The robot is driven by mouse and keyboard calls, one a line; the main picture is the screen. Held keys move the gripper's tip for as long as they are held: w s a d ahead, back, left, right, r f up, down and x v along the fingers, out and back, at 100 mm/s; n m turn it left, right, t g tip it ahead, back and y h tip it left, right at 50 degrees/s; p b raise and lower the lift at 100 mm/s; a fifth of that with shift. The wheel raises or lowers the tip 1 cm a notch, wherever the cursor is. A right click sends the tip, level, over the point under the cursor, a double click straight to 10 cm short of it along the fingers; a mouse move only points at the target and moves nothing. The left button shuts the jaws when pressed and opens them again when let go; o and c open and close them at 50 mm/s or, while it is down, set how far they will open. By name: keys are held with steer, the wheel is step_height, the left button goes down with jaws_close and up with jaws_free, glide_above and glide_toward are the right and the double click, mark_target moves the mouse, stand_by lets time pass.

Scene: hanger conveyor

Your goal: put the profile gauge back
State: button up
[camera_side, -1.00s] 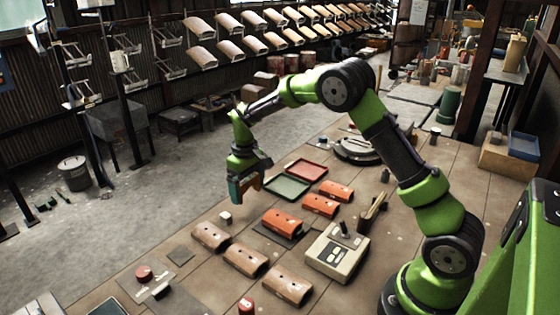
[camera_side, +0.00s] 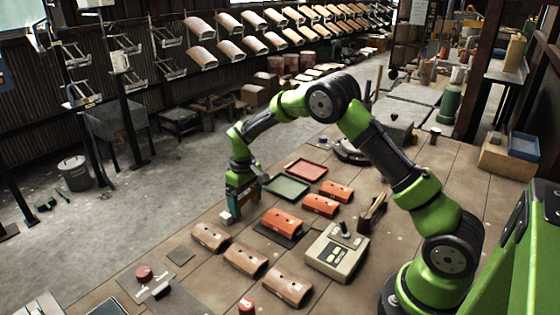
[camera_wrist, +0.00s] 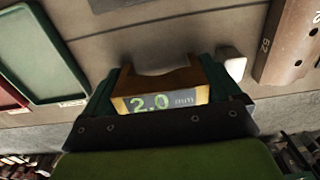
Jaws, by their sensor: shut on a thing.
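The profile gauge, an orange-yellow block with a notch and a green "2.0 mm" label, shows in the wrist view (camera_wrist: 160,93). My gripper (camera_wrist: 160,85) is shut on it, with a dark teal finger on each side. In the side view my gripper (camera_side: 240,205) points down at the far left edge of the table, left of the green tray (camera_side: 288,187). The gauge is mostly hidden there by the fingers. A small white block (camera_side: 225,217) stands close beside the fingertips. I cannot tell whether the gauge touches the table.
A red tray (camera_side: 306,170) lies behind the green one. Several orange and brown curved tiles (camera_side: 245,259) lie in rows on the table. A control box (camera_side: 337,251) stands right of them. A dark square pad (camera_side: 181,254) lies at the left. Bare table lies around the white block.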

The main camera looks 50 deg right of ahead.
steer(key=o, duration=0.9)
step_height(320, 180, up, 17)
steer(key=shift+f, duration=0.1)
steer(key=s+a+r+m+t, duration=0.1)
steer(key=s+a+r+t, duration=0.1)
steer(key=s, duration=0.7)
steer(key=s+a+r+m+t+y, duration=0.1)
steer(key=s+a+r+t, duration=0.1)
steer(key=s, duration=0.7)
steer(key=s+a+r+m+t+y, duration=0.1)
steer(key=s+a+r+m+t, duration=0.1)
steer(key=s, duration=0.7)
steer(key=shift+s+a+r+t, duration=0.1)
steer(key=shift+a+r+t, duration=0.2)
steer(key=shift+a, duration=0.15)
steer(key=shift+s+a+r+t, duration=0.1)
steer(key=shift+a+r+t, duration=0.15)
steer(key=shift+a, duration=0.2)
